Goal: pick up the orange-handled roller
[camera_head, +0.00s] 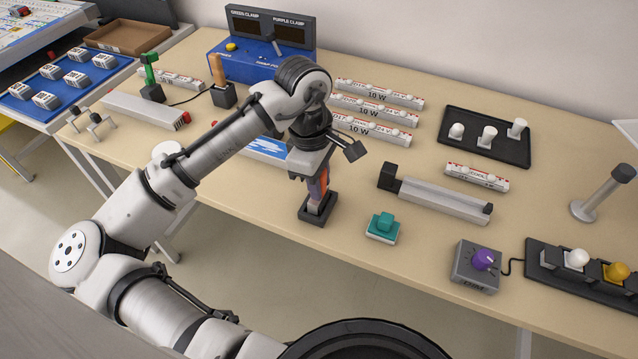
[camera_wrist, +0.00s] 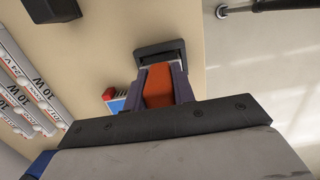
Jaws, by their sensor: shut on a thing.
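The orange handle of the roller (camera_wrist: 158,88) shows between the two fingers of my gripper (camera_wrist: 161,72) in the wrist view. My gripper (camera_head: 317,190) is shut on this handle and points down at the front of the table. Just below the fingers is a black square base (camera_head: 318,211) on the tabletop; it also shows past the fingertips in the wrist view (camera_wrist: 160,50). The roller's working end is hidden, and I cannot tell whether it still sits in the base.
A teal button (camera_head: 384,227) and a grey box with a purple knob (camera_head: 478,262) stand to the right. A long grey bar (camera_head: 440,199) lies behind them. Several white 10 W bars (camera_head: 375,111) lie farther back. The table's front edge is close to the black base.

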